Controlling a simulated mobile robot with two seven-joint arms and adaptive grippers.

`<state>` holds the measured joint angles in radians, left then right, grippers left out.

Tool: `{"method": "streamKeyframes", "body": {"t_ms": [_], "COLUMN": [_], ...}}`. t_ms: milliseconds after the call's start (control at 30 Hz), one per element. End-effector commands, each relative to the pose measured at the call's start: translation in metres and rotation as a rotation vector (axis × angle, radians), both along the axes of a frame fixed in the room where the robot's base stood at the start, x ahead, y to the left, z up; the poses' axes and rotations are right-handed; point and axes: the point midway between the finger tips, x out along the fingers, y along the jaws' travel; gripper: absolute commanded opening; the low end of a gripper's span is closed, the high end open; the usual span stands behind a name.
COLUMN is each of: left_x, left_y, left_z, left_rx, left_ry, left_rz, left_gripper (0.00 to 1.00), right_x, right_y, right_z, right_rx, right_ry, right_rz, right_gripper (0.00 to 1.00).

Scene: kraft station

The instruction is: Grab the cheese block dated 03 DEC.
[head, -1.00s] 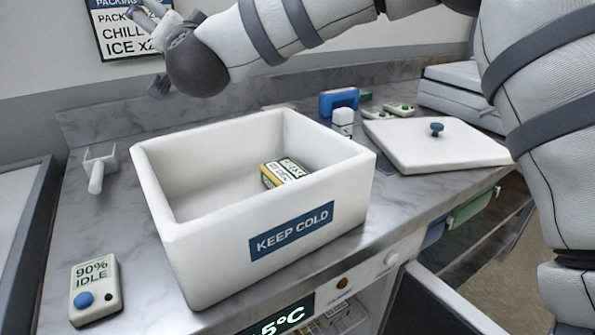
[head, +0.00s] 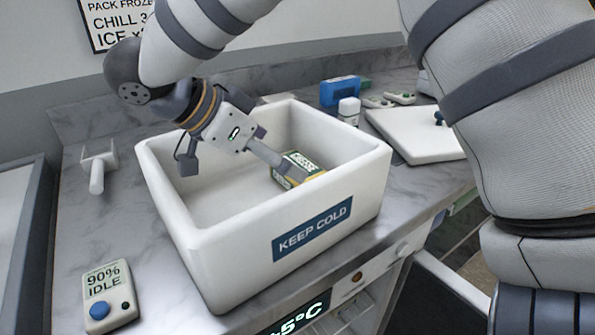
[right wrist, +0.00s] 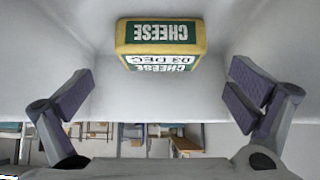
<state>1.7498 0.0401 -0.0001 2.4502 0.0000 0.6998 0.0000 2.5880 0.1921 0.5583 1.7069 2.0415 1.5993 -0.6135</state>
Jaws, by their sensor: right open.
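The cheese block (head: 297,166) is yellow with a green and white label and lies inside the white cold box (head: 160,205), toward its right side. In the right wrist view the same block (right wrist: 160,45) shows upside-down lettering, CHEESE and 03 DEC. My right gripper (head: 232,162) is inside the box opening, left of the block, with one finger overlapping the block's near side in the head view. Its fingers (right wrist: 160,95) are spread wide with nothing between them, and the block is ahead of them. My left gripper is not in view.
The box walls stand around the gripper. A white lid (head: 415,135) lies to the right, with a blue item (head: 340,91) and small white bottle (head: 349,110) behind the box. A scoop (head: 98,170) and an IDLE device (head: 108,295) are at left.

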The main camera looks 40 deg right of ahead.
Motion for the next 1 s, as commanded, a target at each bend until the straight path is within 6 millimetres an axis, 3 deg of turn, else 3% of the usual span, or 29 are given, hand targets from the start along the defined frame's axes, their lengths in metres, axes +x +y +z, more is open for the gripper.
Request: {"method": "streamKeyframes", "body": {"t_ms": [300, 567, 667, 833, 1000], "left_x": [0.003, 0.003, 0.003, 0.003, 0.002], "left_y": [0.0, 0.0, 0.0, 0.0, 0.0], "left_z": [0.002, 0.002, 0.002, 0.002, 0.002], "left_rx": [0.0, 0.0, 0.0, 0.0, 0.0], "left_ry": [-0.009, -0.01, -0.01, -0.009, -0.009], "left_rz": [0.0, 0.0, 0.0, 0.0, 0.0], "left_gripper": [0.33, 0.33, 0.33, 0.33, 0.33], "right_x": [-0.004, -0.004, -0.004, -0.004, -0.004], "right_y": [-0.04, -0.045, -0.045, -0.045, -0.045], "right_z": [-0.04, -0.045, -0.045, -0.045, -0.045], "right_rx": [0.0, -0.001, -0.001, -0.001, -0.001], "right_ry": [0.0, -0.001, -0.001, -0.001, -0.001], "right_rz": [0.0, 0.0, 0.0, 0.001, 0.0], "right_gripper": [1.0, 1.0, 0.82, 0.43, 0.43]}}
